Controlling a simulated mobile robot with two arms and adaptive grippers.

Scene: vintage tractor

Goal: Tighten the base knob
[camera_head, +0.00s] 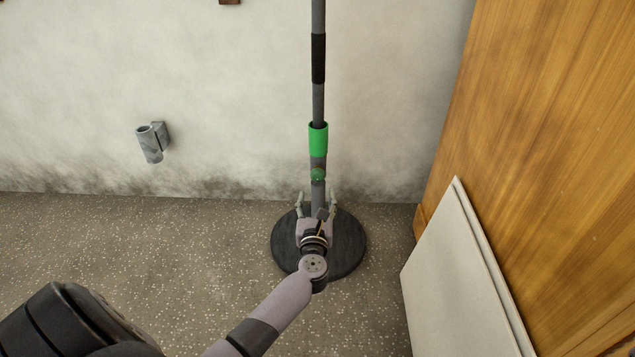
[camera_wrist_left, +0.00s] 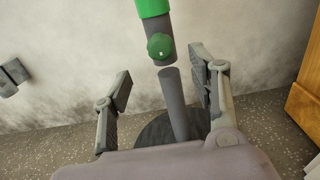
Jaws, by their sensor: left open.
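A grey pole stands upright on a round dark base (camera_head: 348,243) on the floor, close to the wall. A green sleeve (camera_head: 318,141) is around the pole, and a small round green knob (camera_head: 318,174) sits just below it. In the left wrist view the knob (camera_wrist_left: 160,46) is ahead of the fingers, with the green sleeve (camera_wrist_left: 153,7) above it. My left gripper (camera_head: 317,195) is open and empty, below the knob and in front of the pole. In the wrist view its fingers (camera_wrist_left: 160,80) are spread on either side of the lower pole, apart from the knob. My right gripper is not in view.
A grey bracket (camera_head: 152,142) is fixed to the wall on the left. A wooden panel (camera_head: 540,150) stands on the right with white boards (camera_head: 455,280) leaning against it. The speckled floor (camera_head: 180,250) left of the base is clear.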

